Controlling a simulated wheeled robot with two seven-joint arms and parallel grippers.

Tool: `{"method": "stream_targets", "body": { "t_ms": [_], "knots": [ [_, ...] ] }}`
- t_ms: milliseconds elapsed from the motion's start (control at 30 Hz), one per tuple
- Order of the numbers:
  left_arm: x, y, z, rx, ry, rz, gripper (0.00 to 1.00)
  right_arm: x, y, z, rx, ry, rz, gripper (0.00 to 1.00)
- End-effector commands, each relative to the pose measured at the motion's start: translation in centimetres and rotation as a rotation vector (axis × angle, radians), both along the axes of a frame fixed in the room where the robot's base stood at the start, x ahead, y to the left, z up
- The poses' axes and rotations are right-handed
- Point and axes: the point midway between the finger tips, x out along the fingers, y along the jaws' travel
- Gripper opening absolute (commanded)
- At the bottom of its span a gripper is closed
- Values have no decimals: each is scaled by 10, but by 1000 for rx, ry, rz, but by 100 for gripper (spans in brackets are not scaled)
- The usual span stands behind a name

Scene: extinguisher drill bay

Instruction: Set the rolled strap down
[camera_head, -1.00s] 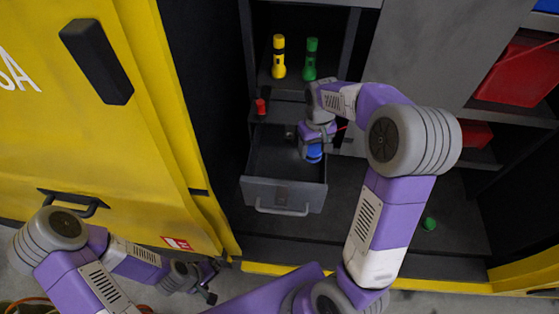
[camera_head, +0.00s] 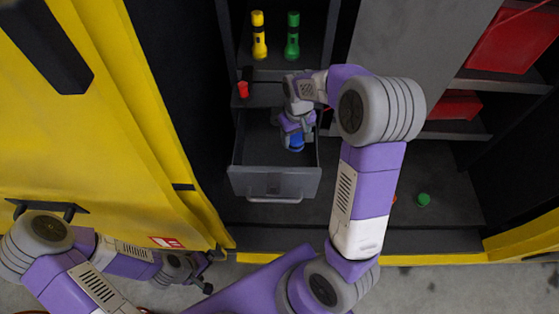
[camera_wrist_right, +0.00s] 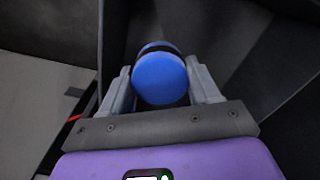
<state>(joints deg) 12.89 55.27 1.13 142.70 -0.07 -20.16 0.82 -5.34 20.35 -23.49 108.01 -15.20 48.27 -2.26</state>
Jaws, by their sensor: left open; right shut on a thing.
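The rolled strap (camera_wrist_right: 160,78) is a blue roll, seen end-on in the right wrist view between the two grey fingers. In the head view the blue roll (camera_head: 295,143) shows just below my right gripper (camera_head: 296,134). My right gripper is shut on it and holds it inside the open grey drawer (camera_head: 275,184). I cannot tell whether the roll touches the drawer floor. My left gripper (camera_head: 207,280) is open and empty at the lower left, in front of the yellow cabinet and far from the strap.
A yellow flashlight (camera_head: 259,36) and a green flashlight (camera_head: 292,36) stand on the shelf above the drawer. A small red object (camera_head: 243,90) sits by the drawer's back left. Red bins (camera_head: 510,38) are at right. A green round object (camera_head: 424,199) lies on the lower floor.

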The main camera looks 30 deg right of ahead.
Motion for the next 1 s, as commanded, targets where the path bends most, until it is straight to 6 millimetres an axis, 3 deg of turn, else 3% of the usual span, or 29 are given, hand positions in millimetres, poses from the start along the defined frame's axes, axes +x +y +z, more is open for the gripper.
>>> {"method": "stream_targets", "body": {
  "t_ms": [233,467,667,1000],
  "knots": [
    [0,0,-2,0,0,0,100,-1,0,-46,-1,6,-1,23],
    [0,0,-3,0,0,0,100,-1,0,-65,0,3,0,23],
    [0,0,-4,0,0,0,100,-1,0,-93,-1,6,1,23],
    [0,0,-6,0,0,0,100,0,0,-98,-1,1,0,23]
  ]
}}
